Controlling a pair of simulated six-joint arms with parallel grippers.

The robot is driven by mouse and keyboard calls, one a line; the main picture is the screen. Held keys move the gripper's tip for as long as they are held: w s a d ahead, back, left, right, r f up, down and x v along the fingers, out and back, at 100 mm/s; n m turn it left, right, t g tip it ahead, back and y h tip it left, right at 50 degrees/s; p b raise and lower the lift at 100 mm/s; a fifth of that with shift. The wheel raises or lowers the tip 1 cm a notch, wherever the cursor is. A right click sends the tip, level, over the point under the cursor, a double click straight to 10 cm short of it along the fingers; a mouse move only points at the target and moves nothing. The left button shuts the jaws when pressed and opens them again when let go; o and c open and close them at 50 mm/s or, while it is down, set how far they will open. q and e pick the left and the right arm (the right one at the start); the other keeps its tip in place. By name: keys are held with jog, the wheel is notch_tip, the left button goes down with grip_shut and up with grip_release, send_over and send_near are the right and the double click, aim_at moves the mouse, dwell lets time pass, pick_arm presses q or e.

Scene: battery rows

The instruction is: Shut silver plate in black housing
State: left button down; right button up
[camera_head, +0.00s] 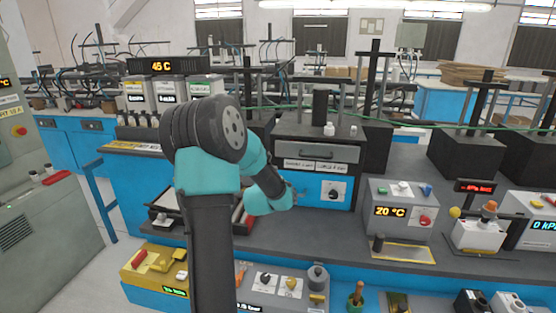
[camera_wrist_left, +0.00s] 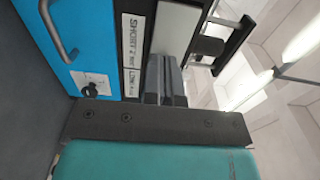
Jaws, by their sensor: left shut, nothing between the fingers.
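The black housing (camera_head: 318,125) stands on the bench near the middle of the head view. The silver plate (camera_head: 302,150) spans its upper front, above two white labels and a blue panel. In the left wrist view the view is turned; the plate (camera_wrist_left: 185,32) lies beside the label strip of the housing (camera_wrist_left: 131,35). My left gripper (camera_wrist_left: 166,62) is shut and empty, its tips in front of the plate; contact is unclear. In the head view my left arm covers the area below left of the housing, and its fingers are not clear. My right gripper is in neither view.
The blue panel (camera_head: 312,190) has a knob and handle. Right of the housing stand a grey 20 °C unit (camera_head: 400,205) and a white unit (camera_head: 478,235). Some dark bench top is bare right of my arm.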

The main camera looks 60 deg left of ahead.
aim_at(279, 155)
pick_arm(q)
jog(key=x, duration=1.1)
jog(key=shift+a, duration=0.1)
jog(key=shift+x, duration=1.1)
jog(key=shift+w+a+r, duration=0.1)
jog(key=shift+a+r, duration=0.05)
jog(key=shift+a, duration=0.05)
jog(key=shift+d, duration=0.15)
jog(key=shift+d, duration=0.15)
jog(key=v, duration=1.4)
jog(key=shift+w, duration=0.1)
